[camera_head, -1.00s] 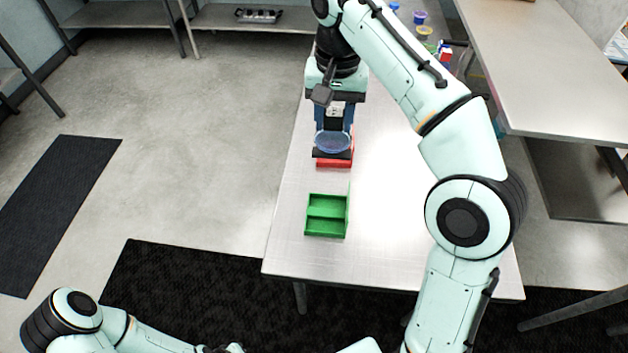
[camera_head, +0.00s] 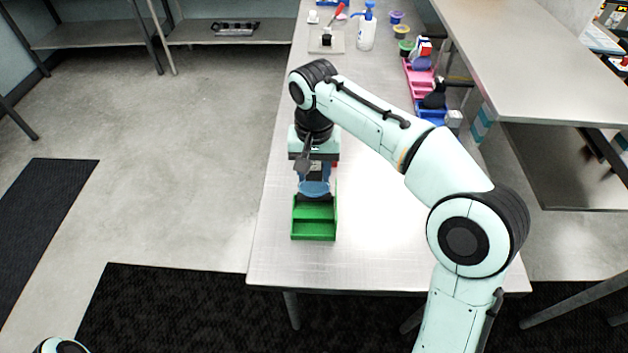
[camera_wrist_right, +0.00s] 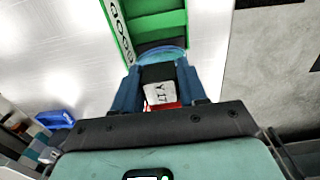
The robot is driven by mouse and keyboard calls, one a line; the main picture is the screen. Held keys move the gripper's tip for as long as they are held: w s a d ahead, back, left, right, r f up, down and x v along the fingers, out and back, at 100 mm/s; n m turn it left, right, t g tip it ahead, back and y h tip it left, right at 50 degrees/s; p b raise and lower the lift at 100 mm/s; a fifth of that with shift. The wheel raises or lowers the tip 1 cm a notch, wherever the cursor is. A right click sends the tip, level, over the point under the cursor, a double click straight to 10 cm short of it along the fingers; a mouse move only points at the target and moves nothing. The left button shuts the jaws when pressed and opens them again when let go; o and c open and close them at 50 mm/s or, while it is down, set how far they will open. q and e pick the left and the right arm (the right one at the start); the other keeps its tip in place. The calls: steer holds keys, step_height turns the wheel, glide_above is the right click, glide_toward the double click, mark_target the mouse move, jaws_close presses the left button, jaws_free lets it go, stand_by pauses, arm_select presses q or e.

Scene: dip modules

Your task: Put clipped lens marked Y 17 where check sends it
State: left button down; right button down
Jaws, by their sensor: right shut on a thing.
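My right gripper (camera_head: 314,180) is shut on the clipped lens (camera_head: 314,189), a round blue-tinted disc. In the right wrist view the lens (camera_wrist_right: 165,54) sits beyond the blue fingers, with a white tag reading Y 17 (camera_wrist_right: 159,93) between them. The lens is over the far part of the green tray (camera_head: 313,229); I cannot tell whether it touches it. The green tray (camera_wrist_right: 155,22) has a divider and a white side label that seems to read GOOD. A red tray is mostly hidden behind the gripper. My left gripper is out of view.
Pink (camera_head: 420,88) and blue (camera_head: 432,112) trays stand along the table's right side, holding dark and coloured items. Several small coloured pots, a white bottle (camera_head: 366,30) and a flat plate (camera_head: 327,40) are farther back. The table right of the green tray is clear.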

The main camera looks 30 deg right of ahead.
mark_target(314, 180)
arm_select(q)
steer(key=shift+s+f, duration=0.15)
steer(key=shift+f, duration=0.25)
arm_select(e)
steer(key=shift+f, duration=1.5)
steer(key=shift+f+b, duration=0.15)
steer(key=shift+b, duration=0.2)
steer(key=c, duration=0.6)
jaws_free()
step_height(314, 180, up, 12)
steer(key=p, duration=0.3)
steer(key=shift+r+p, duration=0.2)
steer(key=shift+p, duration=0.15)
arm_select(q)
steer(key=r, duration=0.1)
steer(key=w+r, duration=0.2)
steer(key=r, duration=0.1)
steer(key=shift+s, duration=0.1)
